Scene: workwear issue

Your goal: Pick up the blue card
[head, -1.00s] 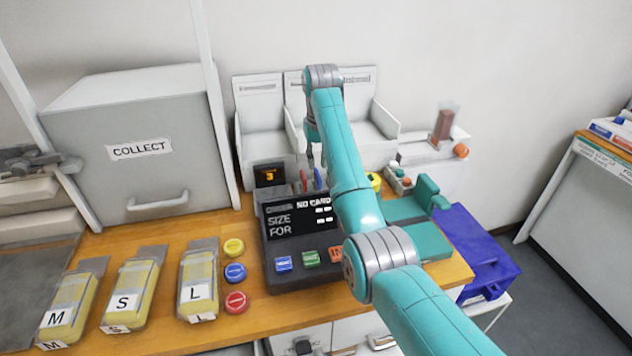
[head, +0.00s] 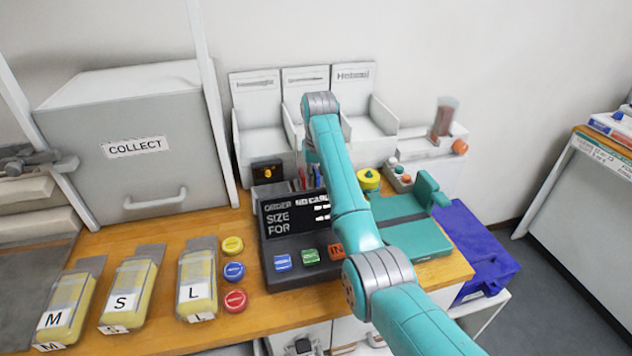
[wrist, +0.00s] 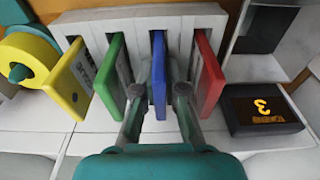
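The blue card (wrist: 158,74) stands on edge in a slot of a pale rack (wrist: 140,17) in the wrist view. A green card (wrist: 115,75) stands to its left and a red card (wrist: 208,72) to its right, with a yellow card (wrist: 70,80) further left. My gripper (wrist: 160,92) is open, with one finger on each side of the blue card. Small gaps seem to show between fingers and card; contact cannot be told. In the head view my arm hides most of the gripper and the card rack.
The green and red cards stand close outside my fingers. A dark box showing a 3 (wrist: 262,108) is right of the rack. In the head view, an order console (head: 295,235) stands in front, and a teal press-like device (head: 415,230) is at right.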

